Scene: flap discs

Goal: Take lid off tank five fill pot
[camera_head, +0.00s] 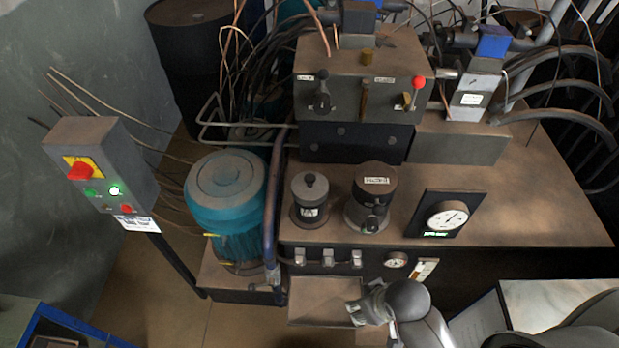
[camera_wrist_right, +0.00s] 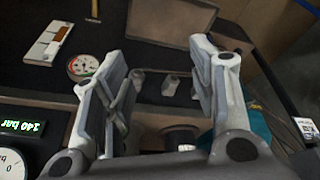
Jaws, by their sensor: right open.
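A small dark pot (camera_head: 308,212) with a knobbed lid (camera_head: 310,186) stands upright on the machine's brown top; the lid is seated on it. A wider dark cylinder (camera_head: 370,200) with a label on top stands to its right. The labels are too small to read, so I cannot tell which is tank five. My right gripper (camera_head: 368,302) is below the machine's front edge, apart from both. In the right wrist view my right gripper (camera_wrist_right: 160,55) is open and empty, its fingers facing the front panel. My left gripper is not in view.
A teal motor (camera_head: 226,190) and a hose (camera_head: 272,200) stand left of the pot. A square gauge (camera_head: 445,215) is at right. A valve block (camera_head: 360,70) with levers rises behind. A control box (camera_head: 98,170) stands far left.

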